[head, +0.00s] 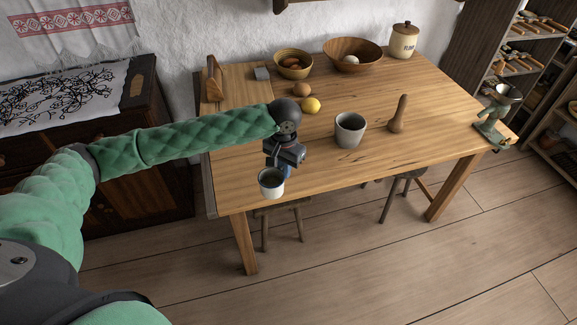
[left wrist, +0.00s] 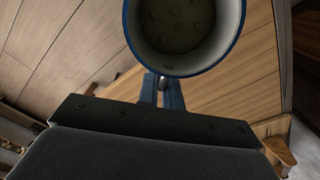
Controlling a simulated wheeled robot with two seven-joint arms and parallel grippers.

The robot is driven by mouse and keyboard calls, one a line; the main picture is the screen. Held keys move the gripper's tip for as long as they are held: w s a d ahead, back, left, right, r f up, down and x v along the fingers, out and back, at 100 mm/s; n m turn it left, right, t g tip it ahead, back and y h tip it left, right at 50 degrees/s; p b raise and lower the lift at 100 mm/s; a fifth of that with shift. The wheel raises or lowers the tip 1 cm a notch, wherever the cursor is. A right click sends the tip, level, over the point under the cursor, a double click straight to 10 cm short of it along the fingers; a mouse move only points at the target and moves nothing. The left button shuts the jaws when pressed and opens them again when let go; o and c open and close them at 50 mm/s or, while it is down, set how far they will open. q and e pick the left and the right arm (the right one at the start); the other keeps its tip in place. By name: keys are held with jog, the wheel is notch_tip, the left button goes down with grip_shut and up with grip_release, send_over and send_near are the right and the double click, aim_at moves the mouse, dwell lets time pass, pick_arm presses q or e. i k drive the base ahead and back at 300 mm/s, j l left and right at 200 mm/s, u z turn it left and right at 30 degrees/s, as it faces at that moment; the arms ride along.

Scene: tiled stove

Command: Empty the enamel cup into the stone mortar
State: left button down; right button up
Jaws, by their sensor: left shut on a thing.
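The enamel cup (head: 271,184) is white outside with a dark rim, and is held about upright at the table's front left edge. In the left wrist view the cup (left wrist: 231,52) shows a blue rim and a pale inside with several small roundish dark things at its bottom. My left gripper (head: 280,170) is shut on the cup; its fingers (left wrist: 163,90) meet at the cup's side. The grey stone mortar (head: 350,131) stands upright on the table to the right of the cup, apart from it. A wooden pestle (head: 397,116) stands right of the mortar. My right gripper is not in view.
Two bowls (head: 293,72) (head: 352,62) and a flour jar (head: 403,41) stand at the back. The table between cup and mortar is clear.

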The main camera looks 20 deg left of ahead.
aim_at(350, 127)
jog(key=z, duration=0.4)
jog(key=i+j+z, duration=0.1)
jog(key=j+z, duration=0.3)
jog(key=j, duration=0.35)
jog(key=j+z, duration=0.4)
jog(key=j, duration=1.05)
jog(key=k+j, duration=0.15)
jog(key=j, duration=0.55)
jog(key=i+z, duration=0.05)
